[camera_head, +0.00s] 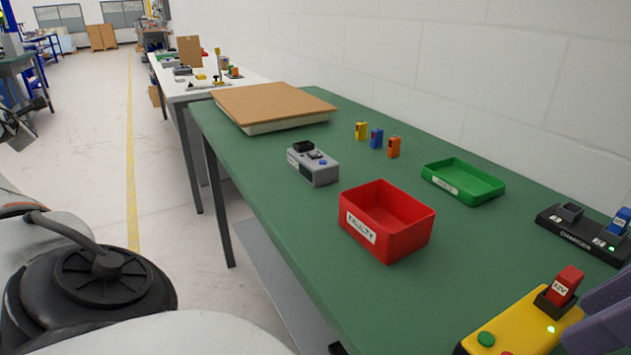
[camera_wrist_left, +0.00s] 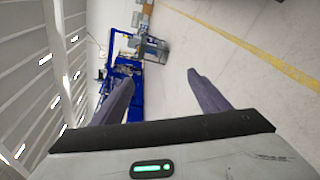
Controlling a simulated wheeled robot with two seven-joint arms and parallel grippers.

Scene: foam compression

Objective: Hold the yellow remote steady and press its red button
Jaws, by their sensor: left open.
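A yellow device (camera_head: 515,325) lies at the near right corner of the green table, cut by the frame's bottom edge. It has a green button (camera_head: 486,339), a lit green light and a red block (camera_head: 565,286) marked 12V standing in a black slot. My left gripper (camera_wrist_left: 160,77) is open and empty in the left wrist view, facing the floor and distant blue racks.
A red bin (camera_head: 354,232), a green tray (camera_head: 474,197), a grey device (camera_head: 314,169) and a black charger (camera_head: 572,238) stand on the green table (camera_head: 300,232). Small yellow, blue and orange blocks (camera_head: 376,138) sit farther back, beside a brown-topped board (camera_head: 270,101). The white wall borders the right.

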